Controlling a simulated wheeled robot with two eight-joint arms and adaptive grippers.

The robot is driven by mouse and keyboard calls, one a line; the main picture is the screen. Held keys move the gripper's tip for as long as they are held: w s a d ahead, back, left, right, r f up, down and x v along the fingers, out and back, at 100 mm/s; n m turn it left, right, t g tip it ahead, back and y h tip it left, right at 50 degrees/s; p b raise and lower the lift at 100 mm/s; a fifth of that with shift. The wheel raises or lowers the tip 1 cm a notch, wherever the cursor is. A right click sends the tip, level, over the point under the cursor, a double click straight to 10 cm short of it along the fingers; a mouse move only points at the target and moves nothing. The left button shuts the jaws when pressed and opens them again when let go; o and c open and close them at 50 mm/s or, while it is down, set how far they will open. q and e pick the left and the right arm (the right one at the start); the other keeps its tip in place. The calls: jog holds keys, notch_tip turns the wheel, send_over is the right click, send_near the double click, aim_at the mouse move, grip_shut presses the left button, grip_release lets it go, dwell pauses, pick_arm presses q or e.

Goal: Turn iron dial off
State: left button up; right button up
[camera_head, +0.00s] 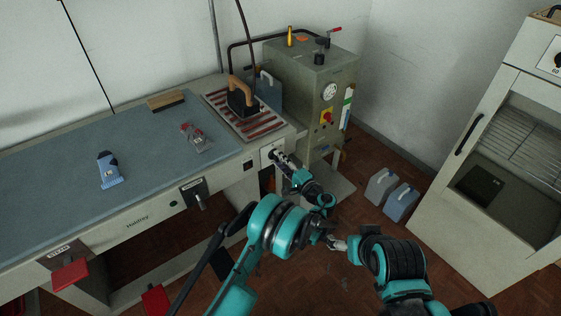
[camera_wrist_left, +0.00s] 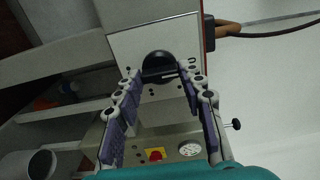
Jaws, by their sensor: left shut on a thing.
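The black round iron dial (camera_wrist_left: 158,66) sits on a pale control panel (camera_wrist_left: 188,42) in the left wrist view. My left gripper (camera_wrist_left: 165,76) is shut on the dial, with a fingertip at either side of it. In the head view my left gripper (camera_head: 279,156) reaches the panel at the table's right end and hides the dial. The iron (camera_head: 240,100), with a wooden handle, stands on a striped rest above the panel. My right gripper (camera_head: 336,243) is low in front of the table, small and partly hidden, apart from everything on the table.
A green-grey steam boiler (camera_head: 318,92) with a gauge and a red-yellow switch stands close behind the left gripper. Two jugs (camera_head: 390,190) stand on the floor beside a white cabinet (camera_head: 450,190).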

dwell(0.5)
pick_arm(q)
jog(key=o, duration=1.2)
jog(key=shift+c, duration=0.2)
jog(key=shift+r, duration=0.1)
